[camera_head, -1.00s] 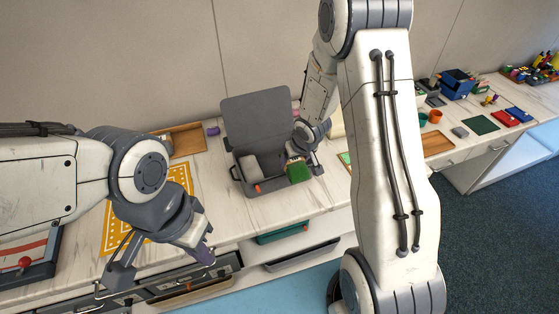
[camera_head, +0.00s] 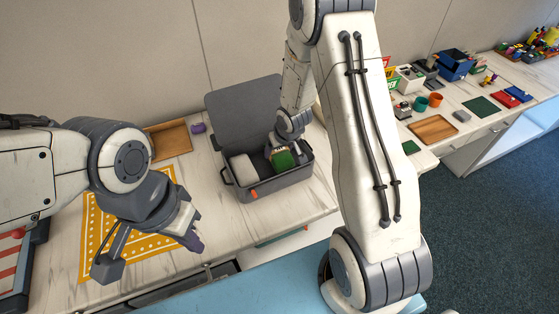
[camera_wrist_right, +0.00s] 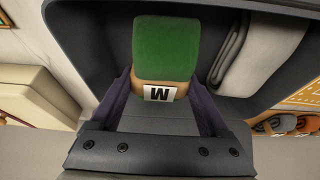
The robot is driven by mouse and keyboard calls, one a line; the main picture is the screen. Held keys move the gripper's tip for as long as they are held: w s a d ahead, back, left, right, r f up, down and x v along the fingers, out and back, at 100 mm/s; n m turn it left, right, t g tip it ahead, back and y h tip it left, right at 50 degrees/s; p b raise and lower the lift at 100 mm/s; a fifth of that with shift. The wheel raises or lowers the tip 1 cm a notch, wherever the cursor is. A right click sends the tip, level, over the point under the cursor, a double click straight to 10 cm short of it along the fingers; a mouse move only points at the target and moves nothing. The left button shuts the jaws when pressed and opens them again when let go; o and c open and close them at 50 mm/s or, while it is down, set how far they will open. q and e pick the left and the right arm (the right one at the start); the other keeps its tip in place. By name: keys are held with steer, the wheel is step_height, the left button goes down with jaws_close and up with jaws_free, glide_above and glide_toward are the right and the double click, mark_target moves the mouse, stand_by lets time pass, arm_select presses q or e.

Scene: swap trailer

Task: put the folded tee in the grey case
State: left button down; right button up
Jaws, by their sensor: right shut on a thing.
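The grey case (camera_head: 262,190) stands open on the counter, its lid leaning back toward the wall. The folded tee (camera_head: 282,161) is green with a tan band and an M label, also clear in the right wrist view (camera_wrist_right: 176,42). My right gripper (camera_wrist_right: 163,98) is shut on the tee's banded end and holds it within the case's opening, in its right half. Whether the tee touches the case floor I cannot tell. My left gripper (camera_head: 150,256) is open and empty over the counter's front left.
A pale folded cloth (camera_head: 243,167) lies in the case's left part. A yellow patterned mat (camera_head: 100,220) and a wooden tray (camera_head: 168,139) lie left of the case. Cups, a blue bin (camera_head: 455,65) and another wooden tray (camera_head: 433,128) stand at the right.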

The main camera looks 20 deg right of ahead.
steer(key=shift+d+f, duration=0.1)
steer(key=shift+f, duration=1.6)
steer(key=shift+s+f+b, duration=0.1)
steer(key=shift+f+b, duration=0.05)
steer(key=shift+b, duration=0.15)
steer(key=o, duration=1.3)
steer(key=shift+o, duration=0.2)
steer(key=shift+r, duration=0.35)
steer(key=p+v, duration=0.3)
steer(key=v, duration=0.8)
steer(key=shift+s+r, duration=0.1)
steer(key=shift+r, duration=0.15)
steer(key=s+a+r+n+g, duration=0.1)
steer(key=s+a+r+n, duration=0.1)
steer(key=s+a+r, duration=0.3)
steer(key=s+a+r+n+g, duration=0.2)
steer(key=s+a+r, duration=0.3)
steer(key=s, duration=0.6)
steer(key=s+a+r+n+g, duration=0.1)
steer(key=s+a+r+n, duration=0.2)
steer(key=s+a+r, duration=0.2)
steer(key=s+a, duration=0.2)
steer(key=s, duration=0.2)
steer(key=shift+a+g+y, duration=0.2)
steer(key=shift+g+y, duration=0.1)
steer(key=shift+y, duration=0.1)
